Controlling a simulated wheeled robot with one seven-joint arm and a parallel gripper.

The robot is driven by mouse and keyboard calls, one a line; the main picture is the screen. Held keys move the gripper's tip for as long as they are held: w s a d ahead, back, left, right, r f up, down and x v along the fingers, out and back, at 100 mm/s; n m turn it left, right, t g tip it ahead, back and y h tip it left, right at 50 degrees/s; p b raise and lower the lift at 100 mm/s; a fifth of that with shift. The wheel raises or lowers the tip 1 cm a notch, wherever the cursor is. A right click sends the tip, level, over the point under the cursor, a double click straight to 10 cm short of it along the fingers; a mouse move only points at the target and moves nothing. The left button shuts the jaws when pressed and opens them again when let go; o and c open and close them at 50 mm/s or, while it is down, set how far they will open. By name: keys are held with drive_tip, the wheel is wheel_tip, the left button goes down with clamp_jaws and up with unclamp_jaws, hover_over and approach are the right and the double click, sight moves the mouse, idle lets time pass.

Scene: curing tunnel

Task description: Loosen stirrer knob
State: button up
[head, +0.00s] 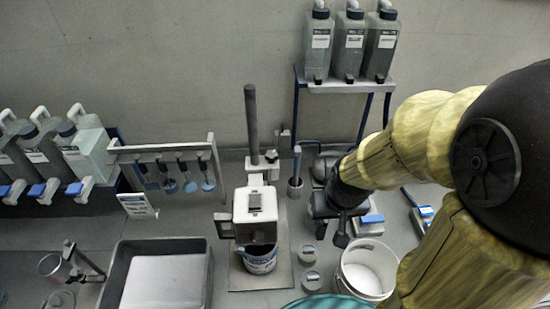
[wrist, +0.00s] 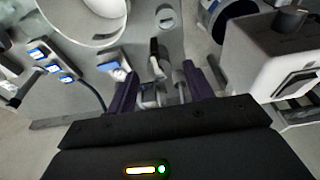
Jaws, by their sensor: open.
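The stirrer is a white box head (head: 256,212) on a grey upright post (head: 251,120), over a white and blue tin (head: 261,259). A dark round knob (head: 271,156) shows behind the head, beside the post; I cannot tell for sure that it is the stirrer knob. In the wrist view the stirrer head (wrist: 265,55) is at the right, with a dark round part on top. My gripper (head: 331,232) is right of the stirrer, apart from it. Its dark purple fingers (wrist: 162,92) are spread, with nothing held; small metal parts show beyond them.
A white bucket (head: 368,268) stands in front of my gripper. A grey tray (head: 208,285) lies left. Small round lidded jars (head: 309,253) are near the tin. Bottles (head: 349,45) stand on a rear shelf.

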sight(277, 160)
drive_tip(key=w+d+f+n+t+y+b, duration=0.2)
drive_tip(key=w+f+n+t+y+b, duration=0.15)
drive_tip(key=w, duration=0.55)
drive_tip(key=w+d+f+n+t+y+b, duration=0.2)
drive_tip(key=w+f+n+t, duration=0.15)
drive_tip(key=w, duration=0.45)
drive_tip(key=s+r+n+y, duration=0.1)
drive_tip(key=y, duration=0.2)
drive_tip(key=s+n+y+b, duration=0.1)
drive_tip(key=y, duration=0.2)
drive_tip(key=s+a+r+n+t+y+b, duration=0.1)
drive_tip(key=s+y, duration=0.1)
drive_tip(key=y, duration=0.1)
drive_tip(key=shift+r+n, duration=0.35)
drive_tip(key=shift+n, duration=0.05)
drive_tip(key=shift+w+a, duration=0.1)
drive_tip(key=p+x, duration=0.4)
drive_tip(key=x, duration=1.3)
drive_tip(key=shift+w+a, duration=0.15)
drive_tip(key=shift+w, duration=0.05)
